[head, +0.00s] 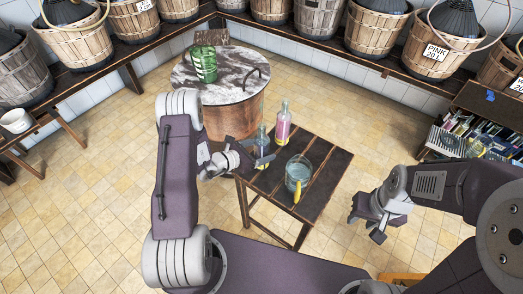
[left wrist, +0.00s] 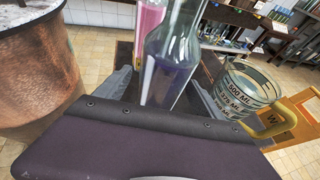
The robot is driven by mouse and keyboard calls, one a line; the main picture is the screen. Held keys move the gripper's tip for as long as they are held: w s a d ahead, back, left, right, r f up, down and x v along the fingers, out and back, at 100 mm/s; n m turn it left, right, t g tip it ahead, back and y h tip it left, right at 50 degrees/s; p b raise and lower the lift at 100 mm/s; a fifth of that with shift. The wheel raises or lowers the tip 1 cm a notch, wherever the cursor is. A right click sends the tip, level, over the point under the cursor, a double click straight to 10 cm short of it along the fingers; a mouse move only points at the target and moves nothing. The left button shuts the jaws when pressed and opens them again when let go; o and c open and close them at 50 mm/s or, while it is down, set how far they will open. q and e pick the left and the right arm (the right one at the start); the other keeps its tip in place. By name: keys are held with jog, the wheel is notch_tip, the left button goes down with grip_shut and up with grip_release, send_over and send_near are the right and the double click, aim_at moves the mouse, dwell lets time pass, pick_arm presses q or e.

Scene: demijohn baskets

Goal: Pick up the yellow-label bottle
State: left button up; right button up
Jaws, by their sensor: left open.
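Two bottles stand upright on a small dark wooden table (head: 322,161). The nearer bottle (head: 262,135) is clear glass with bluish-purple contents, also in the left wrist view (left wrist: 172,72). The one behind it (head: 283,124) is pink and also shows in the left wrist view (left wrist: 151,20). My right gripper (head: 366,225) appears open and empty, right of the table.
A glass measuring jug (head: 298,172) with a yellow handle stands on the table, right of the bottles; it also shows in the left wrist view (left wrist: 240,90). A copper drum (head: 228,116) carries a green glass (head: 203,65). Demijohn baskets line the wall shelf. Tiled floor is free at left.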

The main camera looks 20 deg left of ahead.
aim_at(267, 148)
pick_arm(q)
jog(key=x, duration=0.3)
jog(key=shift+w+d+f, duration=0.15)
jog(key=shift+f, duration=0.05)
jog(key=c, duration=0.5)
grip_shut()
jog(key=shift+r, duration=0.1)
jog(key=shift+r, duration=0.15)
jog(key=shift+r+p, duration=0.65)
jog(key=shift+r, duration=4.15)
